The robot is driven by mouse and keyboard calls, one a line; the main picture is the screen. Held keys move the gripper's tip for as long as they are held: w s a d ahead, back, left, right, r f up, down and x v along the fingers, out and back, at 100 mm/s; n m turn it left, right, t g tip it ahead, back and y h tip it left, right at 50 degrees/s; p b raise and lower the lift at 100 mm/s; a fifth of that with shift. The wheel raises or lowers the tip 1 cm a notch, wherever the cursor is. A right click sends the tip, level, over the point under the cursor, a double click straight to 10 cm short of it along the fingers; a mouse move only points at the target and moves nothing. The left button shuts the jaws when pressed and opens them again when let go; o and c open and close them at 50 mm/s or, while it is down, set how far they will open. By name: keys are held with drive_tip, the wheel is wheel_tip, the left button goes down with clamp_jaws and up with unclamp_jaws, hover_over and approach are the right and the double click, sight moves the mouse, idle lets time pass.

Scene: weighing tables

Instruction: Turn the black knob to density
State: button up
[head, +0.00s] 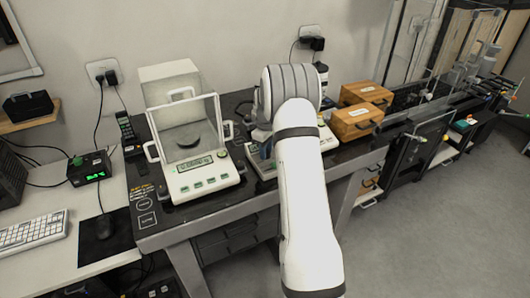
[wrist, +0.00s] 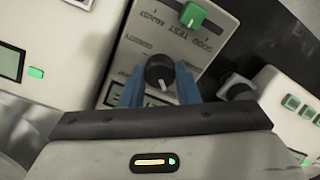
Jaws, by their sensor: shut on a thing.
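The black knob (wrist: 160,72) with a white pointer line sits on a light panel in the wrist view. Its pointer line is toward the bottom of the picture, slightly right. My gripper (wrist: 160,88) has its two blue fingers on either side of the knob and is shut on it. The panel (wrist: 190,45) carries printing that appears upside down; a word like "density" cannot be made out clearly. A green knob or slider (wrist: 193,14) sits above the black knob.
A balance with a clear draft shield (head: 190,130) stands left of my arm on the dark table (head: 150,215). Wooden boxes (head: 355,122) stand to the right. In the wrist view, devices flank the panel on both sides, with a second dark round part (wrist: 237,88) close right of the fingers.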

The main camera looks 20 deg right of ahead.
drive_tip(key=m+b, duration=0.1)
drive_tip(key=m, duration=1)
drive_tip(key=m+b, duration=0.1)
drive_tip(key=m, duration=0.3)
drive_tip(key=shift+m, duration=0.3)
drive_tip(key=m, duration=0.3)
drive_tip(key=shift+m, duration=0.3)
drive_tip(key=m, duration=0.3)
drive_tip(key=shift+m, duration=0.3)
drive_tip(key=m, duration=0.3)
drive_tip(key=shift+m, duration=2.2)
